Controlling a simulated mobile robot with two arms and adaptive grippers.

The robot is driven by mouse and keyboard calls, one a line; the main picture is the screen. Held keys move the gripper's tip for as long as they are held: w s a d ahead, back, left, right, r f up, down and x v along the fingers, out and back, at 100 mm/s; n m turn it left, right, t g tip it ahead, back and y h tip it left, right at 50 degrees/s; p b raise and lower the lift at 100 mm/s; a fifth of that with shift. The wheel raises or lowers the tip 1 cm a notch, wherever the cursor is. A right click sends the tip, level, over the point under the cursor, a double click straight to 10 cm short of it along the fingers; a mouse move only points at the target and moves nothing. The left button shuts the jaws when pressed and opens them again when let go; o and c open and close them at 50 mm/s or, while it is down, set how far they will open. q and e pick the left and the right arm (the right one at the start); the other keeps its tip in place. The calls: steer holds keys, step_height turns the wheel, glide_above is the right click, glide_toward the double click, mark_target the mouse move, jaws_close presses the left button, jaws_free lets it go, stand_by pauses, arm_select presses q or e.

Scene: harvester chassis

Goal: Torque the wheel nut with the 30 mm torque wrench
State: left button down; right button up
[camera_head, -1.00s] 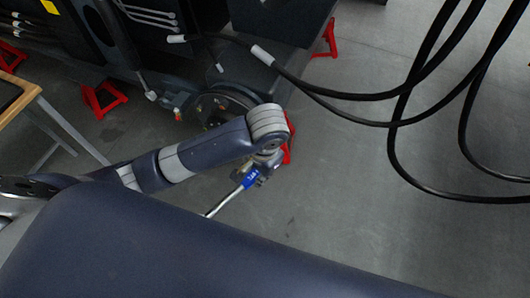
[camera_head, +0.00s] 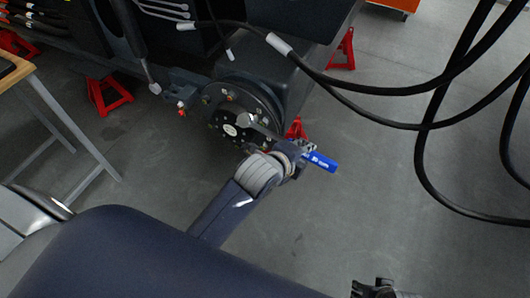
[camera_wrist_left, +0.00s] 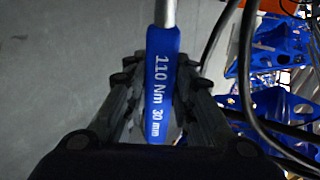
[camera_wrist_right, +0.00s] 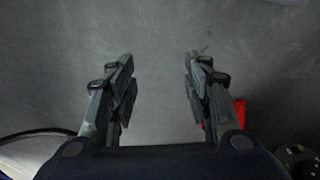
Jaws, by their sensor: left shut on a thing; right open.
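The torque wrench has a blue handle (camera_head: 320,162) and a silver shaft. Its handle reads "110 Nm 30 mm" in the left wrist view (camera_wrist_left: 160,85). My left gripper (camera_head: 300,153) is shut on this handle, beside the wheel hub. A silver end (camera_head: 244,120) lies over the hub face; I cannot tell whether it sits on a nut. The dark round wheel hub (camera_head: 222,117) carries several small nuts or studs around its face, partly hidden by the wrench and arm. My right gripper (camera_wrist_right: 160,90) is open and empty above the floor; part of it shows at the bottom of the head view (camera_head: 373,290).
Red stands (camera_head: 108,94) stand under the chassis, with another (camera_head: 343,50) at the upper right. Black hoses (camera_head: 395,122) hang across the right side. A wood-topped table (camera_head: 14,75) stands at the left.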

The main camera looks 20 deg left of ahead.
arm_select(q)
steer(key=a+f+t+b, duration=0.2)
steer(key=a+t+b, duration=0.3)
steer(key=a, duration=0.5)
steer(key=t, duration=0.2)
steer(key=shift+w+a+f+n+t+h, duration=0.3)
steer(key=shift+w+a+f+n, duration=0.1)
arm_select(e)
step_height(320, 180, down, 7)
steer(key=shift+f, duration=0.15)
arm_select(q)
steer(key=w+p, duration=0.1)
steer(key=w, duration=0.3)
steer(key=shift+w+d, duration=0.15)
steer(key=shift+w, duration=0.15)
arm_select(e)
steer(key=f, duration=0.2)
steer(key=shift+s+f, duration=0.3)
steer(key=shift+f, duration=0.2)
